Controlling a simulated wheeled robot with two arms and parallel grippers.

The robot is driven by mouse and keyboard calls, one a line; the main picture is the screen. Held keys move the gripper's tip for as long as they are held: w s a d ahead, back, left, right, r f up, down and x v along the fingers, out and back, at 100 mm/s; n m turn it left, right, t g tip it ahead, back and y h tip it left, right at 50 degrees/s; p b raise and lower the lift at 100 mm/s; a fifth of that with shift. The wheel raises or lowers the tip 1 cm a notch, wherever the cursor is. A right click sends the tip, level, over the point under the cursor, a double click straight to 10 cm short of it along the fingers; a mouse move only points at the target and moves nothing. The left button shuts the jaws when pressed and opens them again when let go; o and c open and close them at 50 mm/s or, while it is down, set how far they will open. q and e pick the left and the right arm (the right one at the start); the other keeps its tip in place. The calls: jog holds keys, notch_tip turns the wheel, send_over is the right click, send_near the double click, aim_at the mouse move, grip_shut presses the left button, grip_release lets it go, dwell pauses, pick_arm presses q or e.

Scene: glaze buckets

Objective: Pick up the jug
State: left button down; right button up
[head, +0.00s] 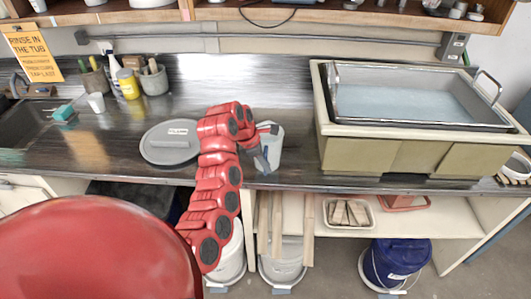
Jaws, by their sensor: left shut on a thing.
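The jug (273,147), a pale grey vessel with a bluish tint near its rim, is upright at the front part of the dark counter, right of a round grey lid (168,146). My left gripper (259,152) is at the left side of the jug and shut on it. My red arm and wrist hide part of the jug's left side. I cannot tell whether its base touches the counter. My right gripper is not in view.
A metal tray of pale blue liquid (415,103) sits in a large tub (345,148) at the right. A blue bucket (395,262) and grey buckets stand below.

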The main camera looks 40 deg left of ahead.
pick_arm(q)
jog(key=s+d+r+p, duration=0.1)
jog(key=s+d+p, duration=0.4)
jog(key=s+p, duration=0.2)
dwell(0.3)
jog(key=shift+r, duration=0.1)
dwell(0.4)
